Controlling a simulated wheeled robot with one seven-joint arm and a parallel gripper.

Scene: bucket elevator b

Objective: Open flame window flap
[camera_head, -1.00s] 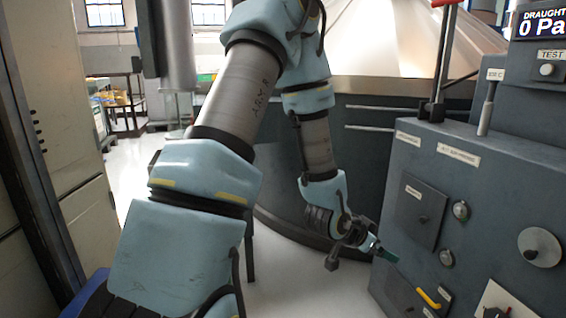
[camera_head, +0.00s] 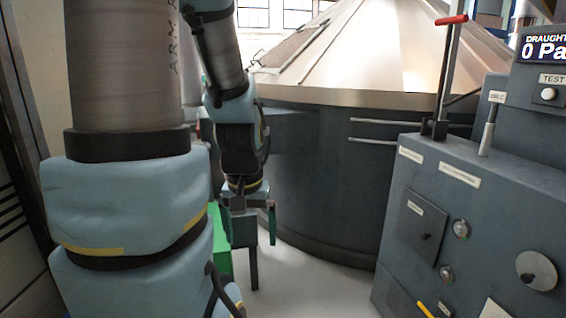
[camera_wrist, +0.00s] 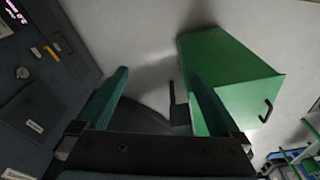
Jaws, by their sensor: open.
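A square dark flap (camera_head: 422,225) with a small label and a dark knob sits closed on the front of the grey machine; its label is too small to read, so I cannot confirm it is the flame window flap. A dark panel (camera_wrist: 30,103) with a label shows at the left of the wrist view. My gripper (camera_head: 247,222) points downward, left of the machine and well apart from the flap. In the wrist view its two green fingers (camera_wrist: 160,85) are spread with nothing held between them.
The grey machine (camera_head: 500,205) carries a red-topped lever (camera_head: 451,20), round knobs and a yellow handle (camera_head: 425,308). A large round dark vessel (camera_head: 325,170) stands behind. A green box (camera_wrist: 225,80) is near my gripper. Open floor (camera_head: 310,285) lies between gripper and machine.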

